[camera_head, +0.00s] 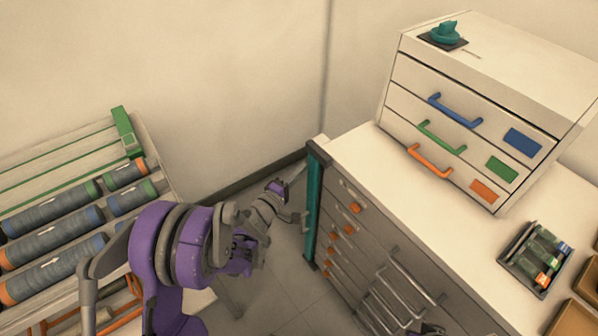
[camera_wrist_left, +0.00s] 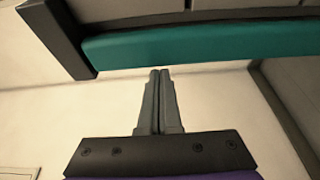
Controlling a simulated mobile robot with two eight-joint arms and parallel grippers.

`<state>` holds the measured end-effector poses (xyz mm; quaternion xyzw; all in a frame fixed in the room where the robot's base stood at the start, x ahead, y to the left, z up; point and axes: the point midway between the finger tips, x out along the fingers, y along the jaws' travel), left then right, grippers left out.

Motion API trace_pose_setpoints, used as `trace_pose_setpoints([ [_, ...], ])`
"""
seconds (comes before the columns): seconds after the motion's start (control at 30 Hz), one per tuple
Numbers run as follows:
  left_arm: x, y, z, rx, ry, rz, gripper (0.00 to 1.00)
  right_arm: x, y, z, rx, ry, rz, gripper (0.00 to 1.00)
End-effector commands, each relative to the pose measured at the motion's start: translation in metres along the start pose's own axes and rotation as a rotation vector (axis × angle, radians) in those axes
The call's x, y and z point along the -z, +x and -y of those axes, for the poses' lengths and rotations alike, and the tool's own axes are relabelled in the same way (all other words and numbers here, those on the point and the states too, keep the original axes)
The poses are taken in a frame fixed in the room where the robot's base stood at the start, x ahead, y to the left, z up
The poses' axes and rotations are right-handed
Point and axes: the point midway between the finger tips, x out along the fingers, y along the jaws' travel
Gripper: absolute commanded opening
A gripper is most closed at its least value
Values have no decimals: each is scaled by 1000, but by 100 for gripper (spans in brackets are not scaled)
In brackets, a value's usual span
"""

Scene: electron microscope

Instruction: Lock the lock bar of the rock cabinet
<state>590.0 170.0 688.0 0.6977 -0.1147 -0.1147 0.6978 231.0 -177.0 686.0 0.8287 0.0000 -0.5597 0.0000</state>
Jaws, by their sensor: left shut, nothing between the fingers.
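The rock cabinet (camera_head: 375,230) is a pale cabinet with grey drawer fronts and small orange labels. Its lock bar (camera_head: 314,210) is a tall teal bar with dark ends, upright at the left edge of the drawer front. It does not cross the drawer fronts. My left gripper (camera_head: 301,170) is just left of the bar's upper part, shut and empty. In the left wrist view, the closed fingertips (camera_wrist_left: 160,72) are close to the lower edge of the teal bar (camera_wrist_left: 200,44). I cannot tell whether they touch it.
A small drawer unit (camera_head: 475,110) with blue, green and orange handles stands on the cabinet top. A dark tray of vials (camera_head: 536,258) lies to its right. A rack of core cylinders (camera_head: 70,225) stands at left. Chrome rails (camera_head: 400,285) stick out from the lower cabinet front.

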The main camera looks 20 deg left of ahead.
Motion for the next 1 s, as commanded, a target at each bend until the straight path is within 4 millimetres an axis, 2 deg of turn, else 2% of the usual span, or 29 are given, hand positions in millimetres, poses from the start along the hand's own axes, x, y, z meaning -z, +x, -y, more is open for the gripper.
trace_pose_setpoints([
  [0.07, -4, -1, 0, 0, 0, 1, 0, 0, 0, 0, 0, 0, 0, 0],
  [0.33, -40, -14, 0, 0, -1, 2, 0, 0, 1, 0, 0, 0, 0, 0],
  [1.0, -36, -21, 0, 0, 2, 7, 0, -1, 3, 0, 0, 0, 1, 0],
])
